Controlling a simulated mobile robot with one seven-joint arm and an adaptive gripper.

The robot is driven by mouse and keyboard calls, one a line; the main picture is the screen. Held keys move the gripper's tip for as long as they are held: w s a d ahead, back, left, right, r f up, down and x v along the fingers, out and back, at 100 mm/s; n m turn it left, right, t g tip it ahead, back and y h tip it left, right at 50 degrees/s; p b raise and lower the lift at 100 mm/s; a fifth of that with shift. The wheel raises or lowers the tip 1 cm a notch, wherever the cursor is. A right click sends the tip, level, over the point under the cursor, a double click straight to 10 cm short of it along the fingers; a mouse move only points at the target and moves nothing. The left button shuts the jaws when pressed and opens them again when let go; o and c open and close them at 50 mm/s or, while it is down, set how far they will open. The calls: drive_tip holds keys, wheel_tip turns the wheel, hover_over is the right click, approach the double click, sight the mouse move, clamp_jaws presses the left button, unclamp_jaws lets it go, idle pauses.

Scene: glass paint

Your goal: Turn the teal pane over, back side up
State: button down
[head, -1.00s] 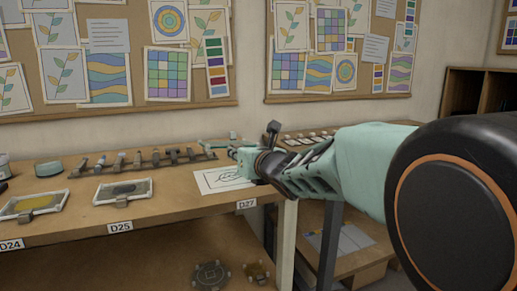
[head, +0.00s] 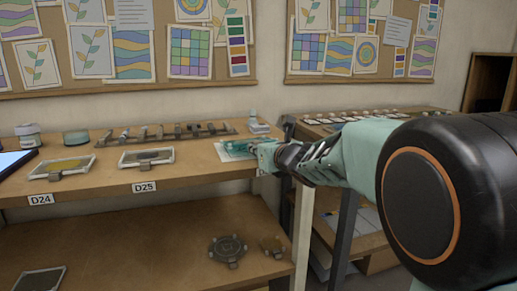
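My arm reaches from the right to the right end of the bench, and my gripper (head: 262,154) is low over a white sheet (head: 226,156). A teal patch (head: 238,147) lies over the sheet at the gripper's tip. It may be the teal pane or part of my gripper; I cannot tell which. The gripper's fingers are small and partly hidden, so I cannot see whether they are open or hold anything. No pane can be made out clearly, nor which side is up.
A small white stack (head: 259,127) stands behind my gripper.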

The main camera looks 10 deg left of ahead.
drive_tip(key=c, duration=1.1)
unclamp_jaws()
drive_tip(key=shift+c, duration=0.2)
drive_tip(key=f+v, duration=0.1)
drive_tip(key=v, duration=0.5)
drive_tip(key=shift+s+d, duration=0.3)
drive_tip(key=shift+s, duration=0.1)
idle(0.3)
drive_tip(key=shift+f, duration=0.1)
